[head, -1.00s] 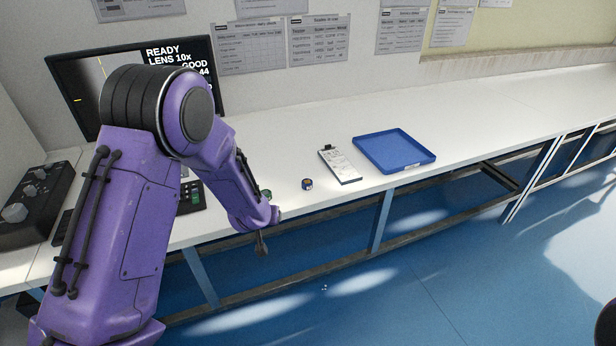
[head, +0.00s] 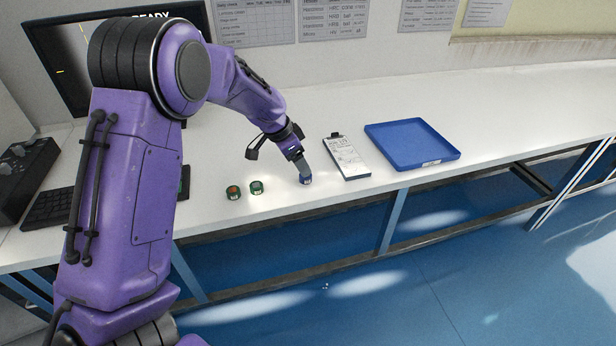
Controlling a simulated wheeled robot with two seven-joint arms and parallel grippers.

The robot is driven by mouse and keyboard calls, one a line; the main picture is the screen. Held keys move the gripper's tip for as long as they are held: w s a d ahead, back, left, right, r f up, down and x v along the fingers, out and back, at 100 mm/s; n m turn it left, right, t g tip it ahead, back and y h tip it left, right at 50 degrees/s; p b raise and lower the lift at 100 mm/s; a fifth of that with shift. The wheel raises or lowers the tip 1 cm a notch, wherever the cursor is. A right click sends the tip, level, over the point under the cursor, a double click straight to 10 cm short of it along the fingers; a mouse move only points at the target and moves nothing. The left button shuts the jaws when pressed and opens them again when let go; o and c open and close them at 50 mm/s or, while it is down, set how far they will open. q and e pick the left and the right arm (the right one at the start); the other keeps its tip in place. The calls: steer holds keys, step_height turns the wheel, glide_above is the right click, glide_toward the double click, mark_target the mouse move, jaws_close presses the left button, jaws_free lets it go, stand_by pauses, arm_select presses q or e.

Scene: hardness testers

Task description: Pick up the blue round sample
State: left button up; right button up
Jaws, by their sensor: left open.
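The blue round sample (head: 306,180) is a small dark blue disc with a pale label, standing on the white bench near its front edge. My left gripper (head: 304,169) reaches down over it from the upper left, with its fingertips at the sample and covering part of its top. The gripper is open; I cannot tell whether the fingers touch the sample. My right gripper is not in view.
A clipboard (head: 347,157) lies just right of the blue sample, and an empty blue tray (head: 411,143) is further right. A monitor (head: 60,62) and keyboard (head: 50,207) are at the left. The bench right of the tray is clear.

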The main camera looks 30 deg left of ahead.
arm_select(q)
steer(key=x, duration=0.3)
steer(key=a+x, duration=0.1)
steer(key=x, duration=0.1)
steer(key=shift+w+d+f+p, duration=0.15)
steer(key=shift+w+f+p, duration=0.15)
steer(key=shift+w+f, duration=0.05)
steer(key=shift+w+d+f, duration=0.1)
steer(key=shift+f, duration=0.25)
steer(key=c, duration=1.2)
steer(key=shift+o, duration=0.2)
step_height(320, 180, up, 3)
steer(key=shift+w+f, duration=0.1)
steer(key=shift+f, duration=0.1)
steer(key=s+d+r+p, duration=0.1)
steer(key=s+d+r, duration=0.5)
steer(key=s+r, duration=0.4)
steer(key=s, duration=0.3)
steer(key=shift+r, duration=0.25)
